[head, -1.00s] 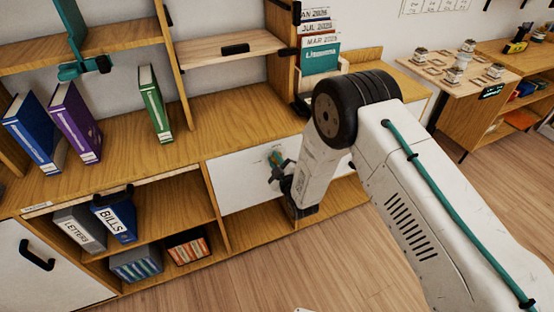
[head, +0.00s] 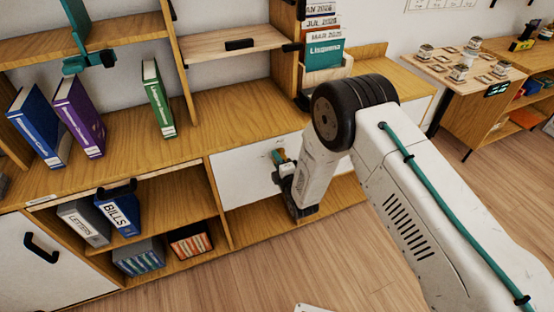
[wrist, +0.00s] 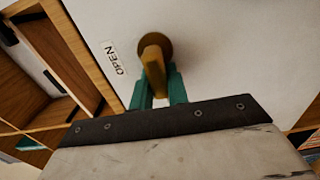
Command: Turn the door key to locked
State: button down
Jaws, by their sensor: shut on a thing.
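The door key (wrist: 154,70) is brass-coloured and sits in a dark round lock (wrist: 174,34) on the white door (wrist: 225,50). A label reading OPEN (wrist: 115,57) is on the door to the left of the lock. My gripper (wrist: 158,85) has teal fingers, one on each side of the key's bow, and is shut on it. In the head view my gripper (head: 280,158) is at the white door panel (head: 235,172) of the low cabinet, and my wrist partly hides it. The key is too small there to make out its angle.
Blue (head: 38,125), purple (head: 80,117) and green (head: 157,100) books stand on the wooden counter above. A table with several small items (head: 457,70) stands at right. The floor in front is clear.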

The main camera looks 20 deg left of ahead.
dwell(0.6)
jog(key=c, duration=1.4)
grip_release()
jog(key=shift+o, duration=0.2)
jog(key=v, duration=0.8)
jog(key=shift+w, duration=0.1)
